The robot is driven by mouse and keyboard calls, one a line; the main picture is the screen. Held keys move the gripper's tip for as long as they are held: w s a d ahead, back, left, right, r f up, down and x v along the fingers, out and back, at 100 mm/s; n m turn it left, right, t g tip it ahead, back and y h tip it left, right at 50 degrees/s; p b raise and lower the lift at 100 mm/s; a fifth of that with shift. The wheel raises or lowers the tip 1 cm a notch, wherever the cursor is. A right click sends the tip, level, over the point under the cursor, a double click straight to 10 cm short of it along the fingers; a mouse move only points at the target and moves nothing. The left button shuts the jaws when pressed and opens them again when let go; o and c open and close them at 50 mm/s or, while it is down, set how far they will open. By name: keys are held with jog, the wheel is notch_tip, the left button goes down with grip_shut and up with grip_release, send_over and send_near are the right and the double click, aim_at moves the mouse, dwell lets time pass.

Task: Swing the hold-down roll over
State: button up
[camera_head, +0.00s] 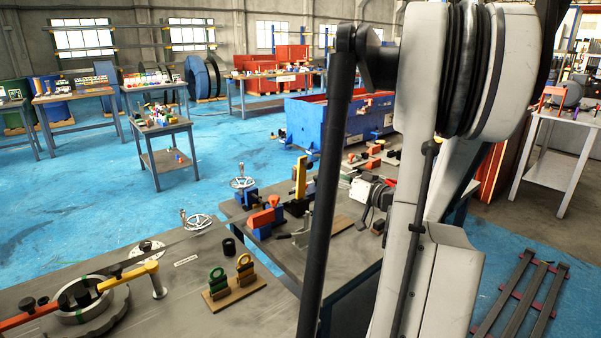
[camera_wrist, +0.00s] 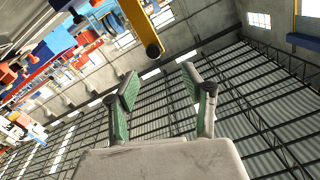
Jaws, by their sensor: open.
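At the bottom left of the head view, a yellow swing arm (camera_head: 130,275), which looks like the hold-down arm, reaches from a short post (camera_head: 158,284) toward a grey ring (camera_head: 72,316) with a green mark. I cannot clearly pick out the roll itself; dark round parts sit around the ring. A red-orange bar (camera_head: 20,319) lies on the left side. My gripper (camera_wrist: 159,84) shows only in the wrist view, open and empty, with its green-padded fingers apart against the roof. A yellow bar (camera_wrist: 130,22) with a dark round end lies beyond the fingers, apart from them.
The grey bench top (camera_head: 190,318) also holds a handwheel (camera_head: 198,224) and a wooden stand (camera_head: 234,292) with green and yellow rings. A second table with clamps and blocks adjoins it. My arm blocks much of the right. Blue floor (camera_head: 90,205) lies open behind.

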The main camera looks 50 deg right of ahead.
aim_at(311, 165)
jog(key=x, duration=0.4)
jog(key=d+b+x, duration=0.1)
jog(key=x, duration=0.7)
jog(key=shift+w+d+r+b, duration=0.15)
jog(key=shift+d+b, duration=0.15)
jog(key=shift+d, duration=0.05)
grip_shut()
